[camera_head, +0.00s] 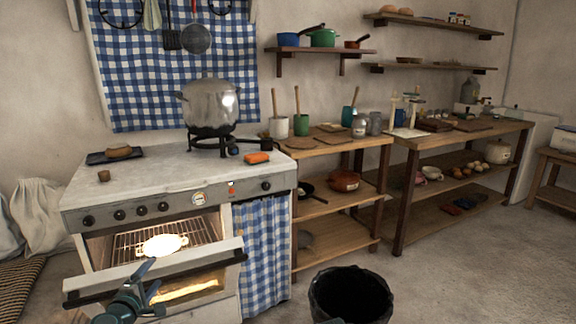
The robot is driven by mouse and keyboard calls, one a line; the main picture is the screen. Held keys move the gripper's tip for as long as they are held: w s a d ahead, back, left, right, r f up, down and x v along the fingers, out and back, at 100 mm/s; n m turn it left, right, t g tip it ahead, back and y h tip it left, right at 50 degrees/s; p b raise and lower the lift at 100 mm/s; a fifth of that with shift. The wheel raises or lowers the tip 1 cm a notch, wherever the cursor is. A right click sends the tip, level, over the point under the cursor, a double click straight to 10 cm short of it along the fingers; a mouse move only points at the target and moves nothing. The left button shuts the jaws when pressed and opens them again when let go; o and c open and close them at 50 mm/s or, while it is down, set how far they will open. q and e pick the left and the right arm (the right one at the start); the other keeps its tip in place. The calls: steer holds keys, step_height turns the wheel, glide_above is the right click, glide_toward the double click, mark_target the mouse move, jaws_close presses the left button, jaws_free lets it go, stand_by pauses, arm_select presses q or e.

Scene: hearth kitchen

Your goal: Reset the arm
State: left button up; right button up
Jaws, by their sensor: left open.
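My left gripper (147,280), dark teal, is at the lower left, in front of the stove's opened oven door (190,266). Its jaws are apart and I see nothing held between them. In the picture it overlaps the door; whether it touches the door I cannot tell. Most of my left arm is below the frame. My right gripper is not in view.
The lit oven holds a pale, bright dish (165,245) on a wire rack. A large pot (209,102) stands on the stove top (170,170). A black bin (350,296) stands on the floor to the right. Wooden shelves (335,145) line the wall.

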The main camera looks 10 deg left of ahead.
arm_select(q)
steer(key=d+f+m+g+h, duration=0.25)
steer(key=d+f+m, duration=0.2)
steer(key=d, duration=0.45)
steer(key=s+d+f+m+g+h, duration=0.1)
steer(key=d+f+m+g+h, duration=0.3)
steer(key=d, duration=0.6)
steer(key=d+f+m+g+h, duration=0.1)
steer(key=d+f+m+g, duration=0.15)
steer(key=d+m, duration=0.45)
steer(key=s+d+f+m+g+y, duration=0.35)
steer(key=s+d, duration=0.25)
steer(key=s, duration=0.2)
steer(key=s+d+f+m+g+y, duration=0.3)
steer(key=s+d+f+m+g, duration=0.15)
steer(key=s, duration=0.25)
step_height(320, 180, up, 32)
steer(key=p, duration=3.1)
steer(key=shift+s+d+t+y, duration=0.3)
steer(key=shift+s+d, duration=0.05)
steer(key=shift+f, duration=0.1)
